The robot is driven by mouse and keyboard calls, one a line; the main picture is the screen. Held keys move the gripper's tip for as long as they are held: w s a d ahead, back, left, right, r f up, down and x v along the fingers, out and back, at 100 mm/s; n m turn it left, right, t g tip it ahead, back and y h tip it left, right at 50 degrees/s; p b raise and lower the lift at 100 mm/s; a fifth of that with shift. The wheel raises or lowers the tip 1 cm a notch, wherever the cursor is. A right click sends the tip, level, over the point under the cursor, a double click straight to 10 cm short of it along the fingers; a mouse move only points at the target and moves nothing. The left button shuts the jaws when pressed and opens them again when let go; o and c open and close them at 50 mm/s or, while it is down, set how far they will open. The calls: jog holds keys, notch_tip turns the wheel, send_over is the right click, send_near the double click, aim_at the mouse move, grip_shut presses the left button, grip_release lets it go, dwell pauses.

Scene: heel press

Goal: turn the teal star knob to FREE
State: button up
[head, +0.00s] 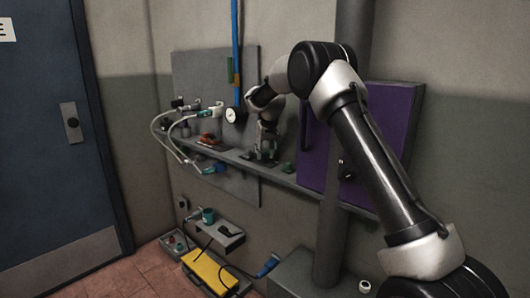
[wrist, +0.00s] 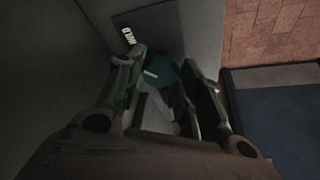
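The teal star knob (wrist: 162,70) shows in the wrist view between the two fingers of my gripper (wrist: 165,62). A short white mark is on its top. The fingers stand apart, one on each side of it; I cannot tell whether either touches. A small white label (wrist: 128,36) lies beyond the left fingertip, too blurred to read. In the head view my gripper (head: 263,156) points down at the grey shelf (head: 235,160), and I cannot make out the knob there.
A purple panel (head: 385,130) stands right of my gripper. A blue strap (head: 236,45) and round gauge (head: 232,115) are close on its left. Looped hoses (head: 165,140) hang further left. A yellow box (head: 210,272) is below near the floor.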

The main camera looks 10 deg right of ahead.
grip_shut()
jog(key=shift+n, duration=0.3)
jog(key=n+y, duration=0.1)
jog(key=n, duration=0.2)
jog(key=shift+d+g, duration=0.15)
jog(key=shift+g, duration=0.15)
jog(key=shift+w+n+g+y, duration=0.1)
jog(key=shift+n+g+y, duration=0.4)
jog(key=shift+n, duration=1.3)
jog(key=shift+d+y, duration=0.1)
jog(key=shift+y, duration=0.2)
jog(key=o, duration=0.7)
grip_release()
